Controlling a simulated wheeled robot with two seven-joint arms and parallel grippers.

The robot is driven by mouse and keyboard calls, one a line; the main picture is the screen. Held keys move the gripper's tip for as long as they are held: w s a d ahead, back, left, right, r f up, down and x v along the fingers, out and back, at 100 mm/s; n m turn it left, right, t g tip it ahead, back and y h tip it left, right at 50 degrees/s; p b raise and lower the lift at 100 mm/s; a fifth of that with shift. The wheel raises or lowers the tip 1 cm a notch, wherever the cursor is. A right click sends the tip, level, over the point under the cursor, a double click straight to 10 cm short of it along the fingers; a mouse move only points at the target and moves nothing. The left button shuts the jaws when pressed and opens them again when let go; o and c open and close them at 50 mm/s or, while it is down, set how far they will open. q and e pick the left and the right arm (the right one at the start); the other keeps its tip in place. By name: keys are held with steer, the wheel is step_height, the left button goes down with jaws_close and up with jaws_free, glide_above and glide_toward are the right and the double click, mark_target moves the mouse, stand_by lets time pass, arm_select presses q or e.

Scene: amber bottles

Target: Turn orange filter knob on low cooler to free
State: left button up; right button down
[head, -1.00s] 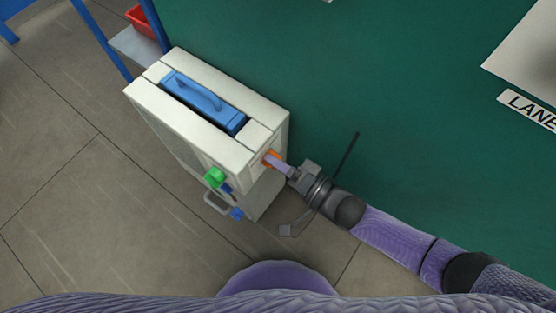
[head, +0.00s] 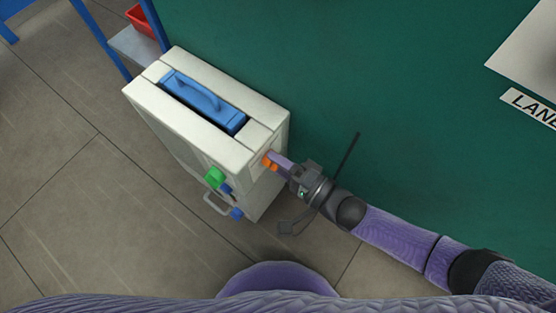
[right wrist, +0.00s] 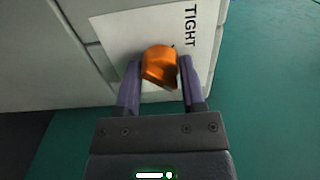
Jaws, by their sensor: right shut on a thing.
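The low cooler (head: 212,117) is a white box on the floor at the left of centre in the head view, with a blue handle in its top. Its orange knob (head: 269,161) is on the side facing right. In the right wrist view the knob (right wrist: 160,66) sits on a pale plate marked "TIGHT" (right wrist: 190,26). My right gripper (head: 279,163) is at the knob; its two purple fingers (right wrist: 159,83) stand on either side of it, shut on it. Any "free" marking is not visible. My left gripper is not in view.
A green knob (head: 214,177) and a grey bar handle (head: 216,204) with a blue piece (head: 236,213) stick out of the cooler's front. A blue-legged stand with a red bin (head: 141,20) is behind it.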

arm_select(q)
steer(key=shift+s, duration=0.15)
arm_select(e)
steer(key=shift+f, duration=0.1)
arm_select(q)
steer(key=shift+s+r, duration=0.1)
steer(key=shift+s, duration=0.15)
arm_select(e)
steer(key=shift+c, duration=1)
jaws_free()
steer(key=shift+d, duration=0.1)
arm_select(q)
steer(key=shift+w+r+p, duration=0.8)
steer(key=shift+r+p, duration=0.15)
steer(key=shift+p, duration=0.3)
arm_select(e)
steer(key=v, duration=1)
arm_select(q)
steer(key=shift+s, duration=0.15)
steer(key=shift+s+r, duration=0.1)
